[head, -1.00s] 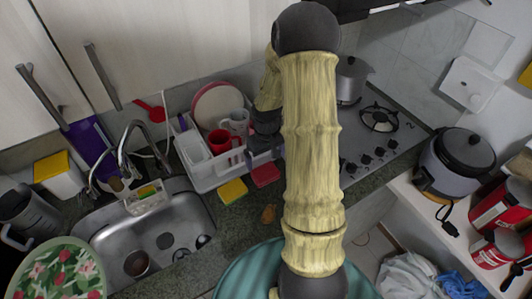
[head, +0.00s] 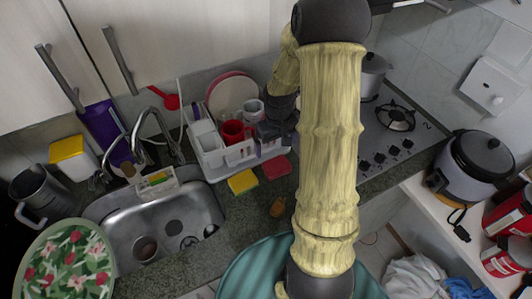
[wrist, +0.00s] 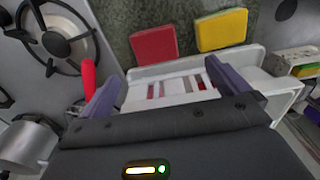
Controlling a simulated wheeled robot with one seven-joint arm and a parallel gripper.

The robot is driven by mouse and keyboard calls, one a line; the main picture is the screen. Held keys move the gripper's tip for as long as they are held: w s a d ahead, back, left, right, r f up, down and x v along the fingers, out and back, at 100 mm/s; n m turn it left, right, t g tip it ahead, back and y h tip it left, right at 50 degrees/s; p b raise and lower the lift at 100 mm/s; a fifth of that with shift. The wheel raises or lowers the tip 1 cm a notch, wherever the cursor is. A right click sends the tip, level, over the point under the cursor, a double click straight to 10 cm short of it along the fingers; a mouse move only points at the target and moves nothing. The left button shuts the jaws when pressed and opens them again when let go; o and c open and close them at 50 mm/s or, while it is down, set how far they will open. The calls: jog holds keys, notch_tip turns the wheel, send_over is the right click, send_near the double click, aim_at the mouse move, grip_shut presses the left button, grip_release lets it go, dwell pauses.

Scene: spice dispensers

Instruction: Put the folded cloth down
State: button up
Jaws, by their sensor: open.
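Two flat, folded-looking pieces lie on the counter in front of the dish rack: a red one (head: 277,167) and a yellow one (head: 243,181). I cannot tell which is the folded cloth. In the wrist view the red piece (wrist: 153,44) and the yellow piece (wrist: 221,29) lie side by side, apart, beyond the rack's edge. My gripper (wrist: 162,76) is open and empty, its two purple-grey fingers spread over the white rack. In the head view my gripper (head: 272,128) is at the right end of the rack, partly hidden by its own wrist.
The white dish rack (head: 210,166) holds plates, a red cup (head: 232,131) and other cups. The sink (head: 130,225) is to the left, the gas stove (head: 396,117) to the right. A pot (head: 372,72) stands behind my arm.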

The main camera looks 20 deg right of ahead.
jog(key=s+a+r+t, duration=0.2)
jog(key=s+a+r, duration=0.8)
jog(key=s+a, duration=0.1)
jog(key=shift+s+a, duration=0.25)
jog(key=shift+a, duration=0.45)
